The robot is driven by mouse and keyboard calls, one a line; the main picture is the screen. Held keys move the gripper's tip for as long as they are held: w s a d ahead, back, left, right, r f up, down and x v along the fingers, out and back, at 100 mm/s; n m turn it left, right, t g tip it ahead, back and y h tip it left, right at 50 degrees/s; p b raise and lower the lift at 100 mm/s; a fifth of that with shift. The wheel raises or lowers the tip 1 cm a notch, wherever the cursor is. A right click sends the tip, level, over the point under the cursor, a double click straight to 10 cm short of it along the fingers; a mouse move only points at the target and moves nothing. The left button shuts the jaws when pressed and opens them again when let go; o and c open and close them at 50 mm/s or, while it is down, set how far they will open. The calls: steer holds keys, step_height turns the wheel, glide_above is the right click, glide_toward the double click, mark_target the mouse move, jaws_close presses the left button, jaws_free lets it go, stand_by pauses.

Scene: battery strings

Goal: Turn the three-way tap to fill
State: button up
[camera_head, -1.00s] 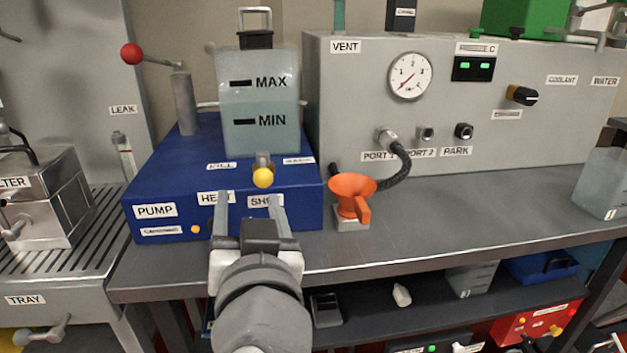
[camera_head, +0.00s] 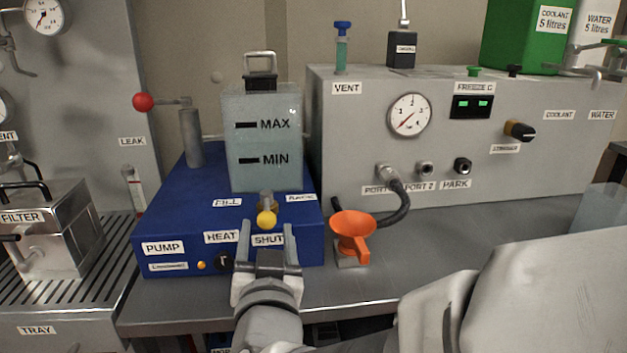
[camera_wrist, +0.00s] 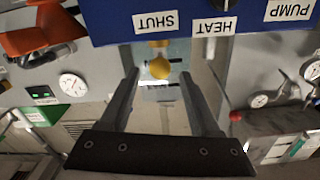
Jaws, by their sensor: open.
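The three-way tap is on the blue pump unit (camera_head: 180,215), below the tank marked MAX and MIN (camera_head: 262,140). Its lever ends in a yellow knob (camera_head: 266,219) and points to the front, toward the SHUT label (camera_head: 269,240). The FILL label (camera_head: 227,202) lies left of the tap. My gripper (camera_head: 267,229) is open at the front of the unit, its fingers on either side of the knob's line. In the wrist view the yellow knob (camera_wrist: 160,68) shows between the two fingertips, with a gap on each side. I cannot tell whether the knob is at fingertip depth.
An orange funnel (camera_head: 352,232) stands close to the right of my gripper, with a dark hose (camera_head: 397,205) behind it. A lever with a red ball (camera_head: 143,102) stands at the unit's back left. My arm covers the bench at lower right.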

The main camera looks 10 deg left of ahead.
mark_target(267, 196)
steer(key=p+x, duration=0.1)
steer(key=p, duration=0.1)
steer(key=shift+w+r+p, duration=0.2)
steer(key=shift+w+p, duration=0.15)
steer(key=shift+p, duration=0.05)
steer(key=x, duration=0.5)
steer(key=p+x, duration=0.1)
steer(key=x, duration=0.2)
steer(key=shift+w+a+f, duration=0.15)
steer(key=shift+w+f, duration=0.05)
steer(key=shift+f, duration=0.05)
jaws_close()
stand_by(0.9)
